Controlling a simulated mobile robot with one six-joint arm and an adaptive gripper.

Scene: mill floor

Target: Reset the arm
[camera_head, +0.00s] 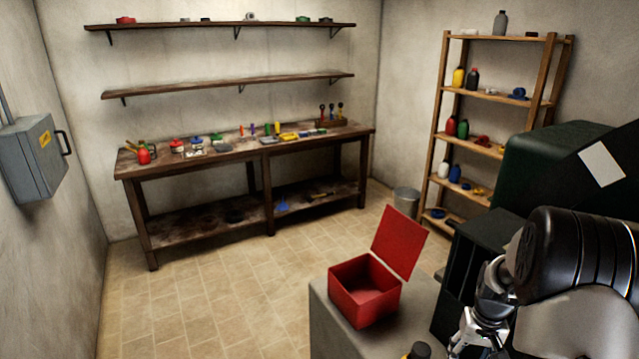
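My arm reaches in at the lower right, with black and pale links. My gripper (462,348), silver and black, points down at the bottom edge, to the right of an open red box. Its fingertips are cut off or too small to read, so I cannot tell whether it is open or shut. I see nothing clearly held in it.
The red box (366,302), lid up, stands on a grey cabinet (325,325). A dark green machine (540,165) stands close behind my arm. A cluttered workbench (200,168), a wooden shelf rack (440,120) and a bin (406,202) line the walls. The tiled floor is clear.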

